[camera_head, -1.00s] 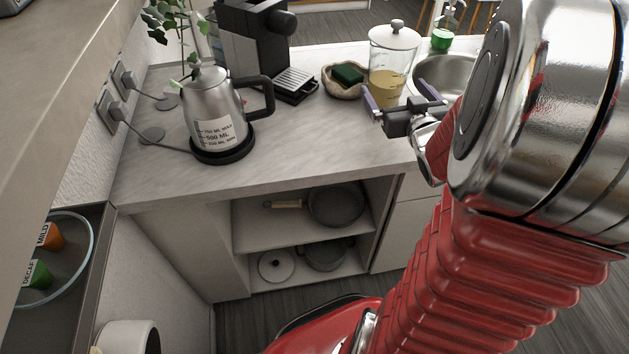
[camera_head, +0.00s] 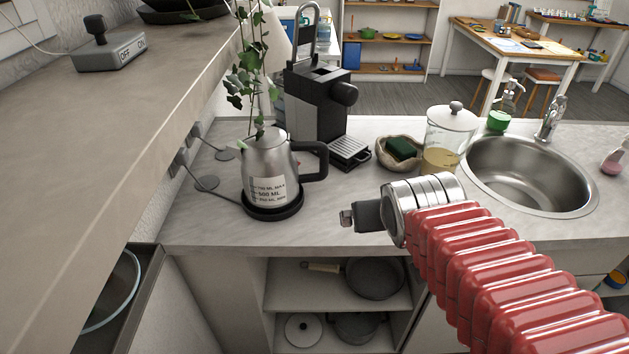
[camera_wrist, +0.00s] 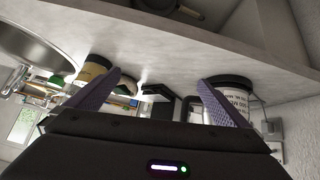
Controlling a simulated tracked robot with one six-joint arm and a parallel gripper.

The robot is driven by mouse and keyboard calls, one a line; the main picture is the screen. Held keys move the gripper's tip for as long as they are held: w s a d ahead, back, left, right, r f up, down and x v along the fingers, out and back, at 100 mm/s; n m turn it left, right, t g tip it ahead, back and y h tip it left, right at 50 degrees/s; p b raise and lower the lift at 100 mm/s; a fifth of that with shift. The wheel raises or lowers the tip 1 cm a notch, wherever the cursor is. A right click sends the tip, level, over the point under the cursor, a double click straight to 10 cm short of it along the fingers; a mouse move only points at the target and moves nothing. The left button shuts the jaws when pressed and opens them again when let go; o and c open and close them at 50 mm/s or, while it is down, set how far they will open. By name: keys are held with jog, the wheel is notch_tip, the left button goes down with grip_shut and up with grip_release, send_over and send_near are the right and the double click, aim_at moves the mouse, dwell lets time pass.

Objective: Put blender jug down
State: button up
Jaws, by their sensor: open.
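The blender jug (camera_head: 447,143), clear with a white lid and pale yellow contents, stands upright on the counter (camera_head: 400,228), just left of the sink. My gripper shows at the end of the red arm, over the counter's front part, left of and nearer than the jug; its fingers are mostly hidden in the head view. In the wrist view, which is upside down, the two purple fingers of my gripper (camera_wrist: 160,85) are spread with nothing held between them. The yellowish jug (camera_wrist: 93,74) shows there beyond the left finger, partly hidden by it, apart from my gripper.
A steel kettle (camera_head: 268,168) on a black base stands left of my gripper. A black coffee machine (camera_head: 318,100), a bowl (camera_head: 388,158) with a green sponge and the sink (camera_head: 525,172) line the back.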

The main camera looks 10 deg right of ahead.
jog(key=s+a+n+g+y, duration=0.1)
jog(key=s+a+g+y, duration=0.1)
jog(key=s+a, duration=0.6)
jog(key=shift+s+a+f+n+g+y, duration=0.3)
jog(key=shift+s+a+n, duration=0.1)
jog(key=shift+s, duration=0.1)
